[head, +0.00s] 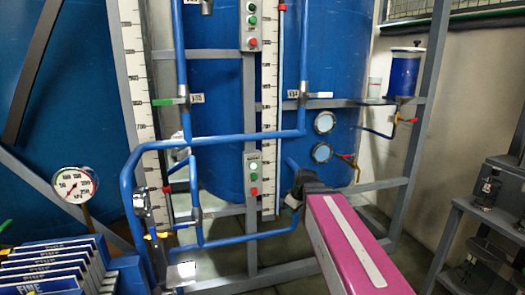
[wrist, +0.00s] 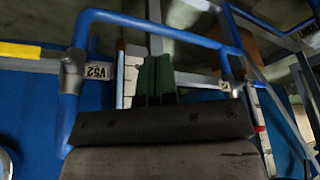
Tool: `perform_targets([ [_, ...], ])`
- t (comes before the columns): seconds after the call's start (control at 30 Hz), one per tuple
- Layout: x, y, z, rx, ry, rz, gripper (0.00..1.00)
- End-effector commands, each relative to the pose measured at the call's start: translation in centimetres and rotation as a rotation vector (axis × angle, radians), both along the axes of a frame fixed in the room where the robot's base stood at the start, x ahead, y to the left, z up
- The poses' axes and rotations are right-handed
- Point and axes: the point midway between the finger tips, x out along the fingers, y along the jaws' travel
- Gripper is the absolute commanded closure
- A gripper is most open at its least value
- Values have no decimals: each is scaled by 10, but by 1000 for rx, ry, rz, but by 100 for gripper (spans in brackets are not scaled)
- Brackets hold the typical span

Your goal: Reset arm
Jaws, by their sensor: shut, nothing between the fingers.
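My arm, with a pink link (head: 352,245), reaches in from the lower right of the head view. Its dark wrist end (head: 308,184) is in front of the blue pipework, and the fingers cannot be made out clearly there. In the wrist view my gripper (wrist: 155,72) shows as two dark green fingers pressed together, with nothing held. They point toward a white scale strip (wrist: 132,72) and a grey frame. A blue pipe (wrist: 150,22) loops around this area, with a valve label (wrist: 97,71) at left. Whether the fingers touch anything cannot be told.
Large blue tanks (head: 220,120) stand behind the pipes (head: 240,137). Button boxes (head: 252,175) sit on the grey frame. A dial gauge (head: 75,185) and binders (head: 50,268) are at lower left. A dark shelf (head: 470,215) stands at right, with some open floor before it.

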Motion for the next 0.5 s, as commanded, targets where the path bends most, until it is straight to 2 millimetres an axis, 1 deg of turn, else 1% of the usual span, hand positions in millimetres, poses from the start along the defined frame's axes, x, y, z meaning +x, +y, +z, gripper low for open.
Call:
perform_targets([
  [0.03,-10,-8,-18,-8,40,-74,100],
  [0.17,-29,-26,-57,-35,127,-277,100],
  [0.2,-35,-32,-69,-46,151,-339,100],
  [0.3,-53,-45,-97,-72,206,-492,100],
  [0.4,-69,-57,-120,-98,249,-630,100],
  [0.5,-82,-66,-137,-120,276,-736,100],
])
